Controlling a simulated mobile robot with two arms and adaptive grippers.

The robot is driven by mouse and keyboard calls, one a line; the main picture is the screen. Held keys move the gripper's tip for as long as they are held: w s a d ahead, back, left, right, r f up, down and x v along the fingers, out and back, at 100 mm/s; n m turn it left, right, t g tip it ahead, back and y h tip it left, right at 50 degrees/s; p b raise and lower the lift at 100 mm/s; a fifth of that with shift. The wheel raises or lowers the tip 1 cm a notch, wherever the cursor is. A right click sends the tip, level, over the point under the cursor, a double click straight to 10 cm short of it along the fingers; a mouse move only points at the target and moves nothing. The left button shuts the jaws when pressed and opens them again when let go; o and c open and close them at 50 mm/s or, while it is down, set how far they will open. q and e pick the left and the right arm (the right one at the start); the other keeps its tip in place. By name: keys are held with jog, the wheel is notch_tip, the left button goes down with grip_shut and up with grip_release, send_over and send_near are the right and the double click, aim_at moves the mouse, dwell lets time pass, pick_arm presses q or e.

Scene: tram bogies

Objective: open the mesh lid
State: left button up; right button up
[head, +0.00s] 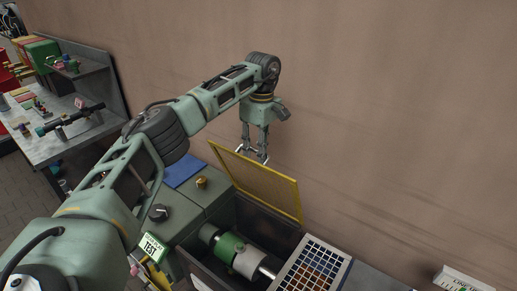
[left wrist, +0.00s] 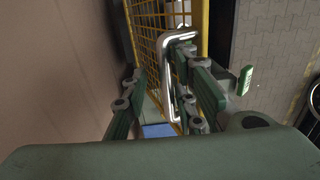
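The mesh lid (head: 256,183) has a yellow frame and stands raised, hinged along the back of an open dark box (head: 220,217). My left gripper (head: 252,153) points down at the lid's upper edge, with its fingers spread apart. In the left wrist view, the yellow mesh lid (left wrist: 152,40) and its silver handle (left wrist: 168,75) lie between the fingers of my left gripper (left wrist: 155,85). The handle is close to the right-hand finger; I cannot tell whether they touch. My right gripper is not in view.
A green and silver cylinder (head: 233,250) lies in the box. A grid-topped tray (head: 312,268) is at its right. A blue sheet (head: 184,169) and a brass knob (head: 201,182) are at its left. The brown wall (head: 400,130) rises close behind. A cluttered workbench (head: 50,145) stands far left.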

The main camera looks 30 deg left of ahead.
pick_arm(q)
notch_tip(320, 180, up, 12)
jog(key=shift+w, duration=0.4)
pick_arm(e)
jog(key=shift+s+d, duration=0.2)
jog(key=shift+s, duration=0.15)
pick_arm(q)
jog(key=shift+r, duration=0.1)
dwell(0.4)
